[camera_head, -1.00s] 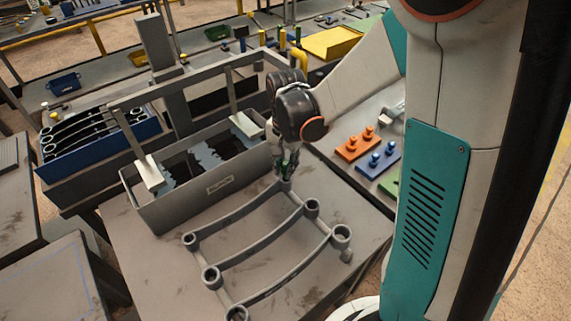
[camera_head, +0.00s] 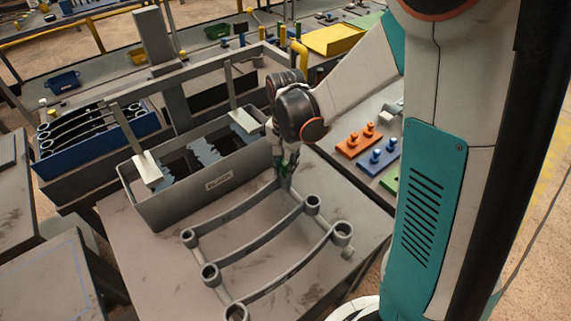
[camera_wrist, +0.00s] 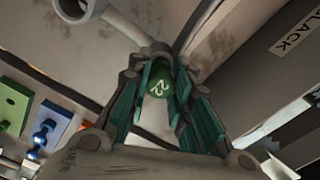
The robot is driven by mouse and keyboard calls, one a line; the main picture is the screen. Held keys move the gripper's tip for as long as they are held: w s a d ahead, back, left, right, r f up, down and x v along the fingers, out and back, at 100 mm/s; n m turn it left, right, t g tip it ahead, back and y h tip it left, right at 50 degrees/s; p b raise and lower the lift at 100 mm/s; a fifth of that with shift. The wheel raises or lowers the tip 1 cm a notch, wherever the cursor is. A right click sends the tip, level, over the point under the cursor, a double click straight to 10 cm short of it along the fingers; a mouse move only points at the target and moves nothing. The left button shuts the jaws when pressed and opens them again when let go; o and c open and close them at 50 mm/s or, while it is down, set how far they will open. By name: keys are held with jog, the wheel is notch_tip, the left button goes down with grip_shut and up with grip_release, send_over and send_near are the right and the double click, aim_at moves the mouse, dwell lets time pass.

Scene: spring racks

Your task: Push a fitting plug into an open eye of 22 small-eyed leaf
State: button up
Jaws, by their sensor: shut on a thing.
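My gripper (camera_head: 287,165) is shut on a green plug marked 22; the plug (camera_wrist: 160,85) shows between the teal-padded fingers in the wrist view. The gripper points down at the far end of the back grey leaf (camera_head: 235,210). That leaf's far eye is largely hidden by the fingers, and I cannot tell whether the plug is in it. The middle leaf (camera_head: 262,242) and front leaf (camera_head: 290,272) lie alongside, with round eyes at their ends. An open-looking eye (camera_head: 342,233) is on the front leaf's right end.
A grey bin (camera_head: 180,205) with upright hangers stands close behind the leaves. Orange (camera_head: 361,143) and blue (camera_head: 377,160) plug boards lie to the right. A blue crate (camera_head: 95,150) of dark leaves is at the left. The bench's near left part is bare.

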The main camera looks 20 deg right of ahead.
jog(key=shift+f, duration=0.3)
jog(key=o, duration=0.9)
jog(key=shift+o, duration=0.4)
jog(key=o, duration=0.4)
jog(key=shift+r, duration=0.1)
jog(key=shift+r+p, duration=2.25)
jog(key=shift+r, duration=1.2)
